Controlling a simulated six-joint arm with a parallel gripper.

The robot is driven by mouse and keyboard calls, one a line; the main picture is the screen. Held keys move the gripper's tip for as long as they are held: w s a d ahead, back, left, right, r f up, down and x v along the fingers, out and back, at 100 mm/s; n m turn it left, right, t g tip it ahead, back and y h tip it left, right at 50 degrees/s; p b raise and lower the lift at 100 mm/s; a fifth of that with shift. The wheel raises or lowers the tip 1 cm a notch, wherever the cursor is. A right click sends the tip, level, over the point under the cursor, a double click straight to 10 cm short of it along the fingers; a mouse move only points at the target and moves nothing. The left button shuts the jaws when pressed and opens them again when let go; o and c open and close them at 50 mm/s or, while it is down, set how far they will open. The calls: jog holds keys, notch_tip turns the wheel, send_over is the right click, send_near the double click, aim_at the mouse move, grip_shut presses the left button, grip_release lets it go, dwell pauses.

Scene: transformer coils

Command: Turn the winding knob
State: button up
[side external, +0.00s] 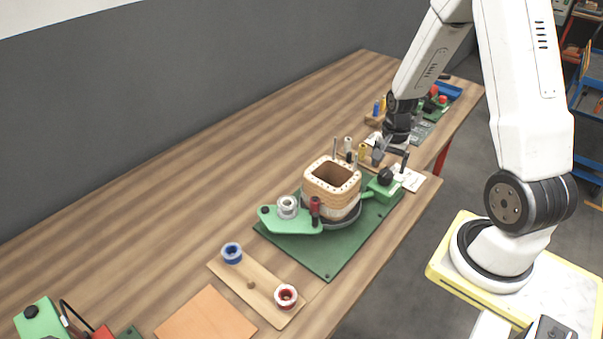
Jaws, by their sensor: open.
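The black winding knob (386,175) sits on a small green block (383,190) at the right end of the winding fixture. A square wooden coil former (332,178) with a hollow middle stands on a dark round base left of the knob. The fixture rests on a dark green board (328,257). My gripper (391,161) points down and is open, with its two dark fingers apart. In the picture it is just above the knob and appears empty. I cannot tell the exact gap between the fingers and the knob.
A green arm with a silver spool (287,207) and a red-topped post (315,208) stands left of the former. A wooden strip (250,285) holds blue and red spools. Small spools and posts stand behind the knob. The left back of the table (150,225) is clear.

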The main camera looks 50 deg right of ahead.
aim_at(386, 173)
jog(key=shift+f, duration=1.95)
jog(key=shift+c, duration=0.2)
grip_shut()
jog(key=shift+n, duration=1.4)
jog(key=shift+o, duration=0.2)
grip_release()
jog(key=shift+r, duration=3.95)
